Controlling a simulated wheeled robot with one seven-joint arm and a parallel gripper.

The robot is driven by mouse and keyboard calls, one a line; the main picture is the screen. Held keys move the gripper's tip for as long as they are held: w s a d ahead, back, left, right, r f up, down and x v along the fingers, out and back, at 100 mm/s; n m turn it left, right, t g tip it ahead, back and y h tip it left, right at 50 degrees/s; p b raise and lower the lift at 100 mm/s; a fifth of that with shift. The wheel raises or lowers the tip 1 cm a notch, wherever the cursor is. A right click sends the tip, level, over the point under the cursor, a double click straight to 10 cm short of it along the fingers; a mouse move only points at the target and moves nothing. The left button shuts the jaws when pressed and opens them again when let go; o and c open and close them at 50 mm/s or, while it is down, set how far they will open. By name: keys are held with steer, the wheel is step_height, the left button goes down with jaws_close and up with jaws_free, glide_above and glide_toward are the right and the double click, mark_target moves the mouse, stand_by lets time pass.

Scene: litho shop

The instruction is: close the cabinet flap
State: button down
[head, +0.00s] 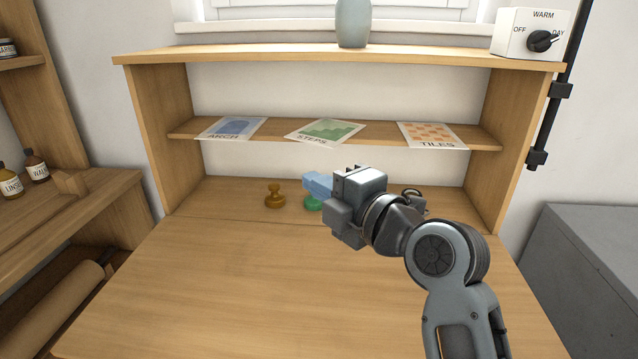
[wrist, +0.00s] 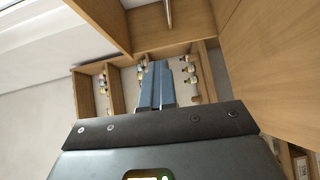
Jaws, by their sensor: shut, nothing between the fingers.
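The cabinet (head: 155,125) is open at the front. Its wide wooden flap (head: 250,290) is folded down and lies flat, like a desk top, its surface bare. My gripper (head: 313,185) is shut and empty, its blue fingers pointing left above the back part of the flap, near the cabinet opening. The fingers also show in the wrist view (wrist: 155,85), with nothing between them. The arm hides part of the flap's right side. Whether any part of my arm touches the flap cannot be told.
Prints marked ARCH (head: 234,127), STEPS (head: 325,131) and TILES (head: 432,134) lie on the inner shelf. A brown knobbed piece (head: 275,196) and a partly hidden green one (head: 312,203) stand inside. A vase (head: 353,22) and dial box (head: 530,33) stand on top. Bottle shelves stand left.

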steer(key=c, duration=1.8)
jaws_free()
steer(key=o, duration=0.7)
steer(key=shift+s, duration=0.1)
steer(key=shift+b+v, duration=0.8)
steer(key=shift+v, duration=3)
steer(key=shift+c, duration=0.4)
